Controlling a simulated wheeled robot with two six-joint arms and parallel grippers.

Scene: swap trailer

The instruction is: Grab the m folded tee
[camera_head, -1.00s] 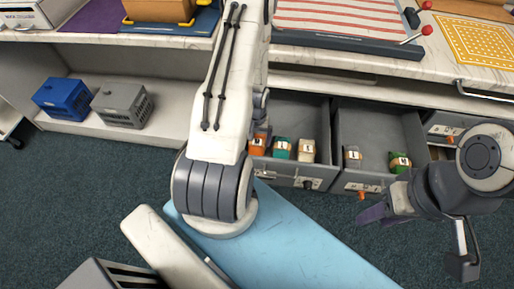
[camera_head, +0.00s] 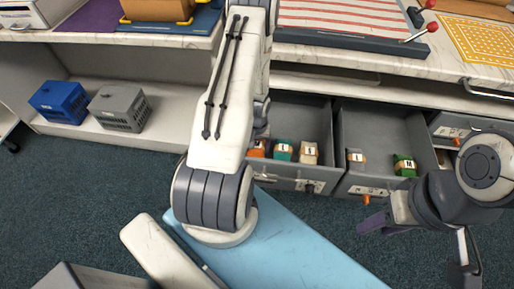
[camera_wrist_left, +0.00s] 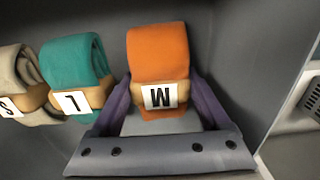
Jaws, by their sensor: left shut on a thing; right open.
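The orange folded tee with an M label (camera_wrist_left: 158,56) is in the left wrist view, between the purple fingers of my left gripper (camera_wrist_left: 160,84), which is shut on it. Part of this orange tee (camera_head: 257,149) shows at the left end of the open left drawer (camera_head: 295,182). My left arm hides the left gripper in the head view. My right gripper (camera_head: 370,224) is open and empty in front of the right drawer.
A teal tee labelled L (camera_wrist_left: 76,75) and a beige tee labelled S (camera_wrist_left: 20,85) lie beside the orange one. A greyish tee (camera_head: 356,161) lies in the right drawer. Blue (camera_head: 57,101) and grey (camera_head: 119,107) crates stand on the low shelf.

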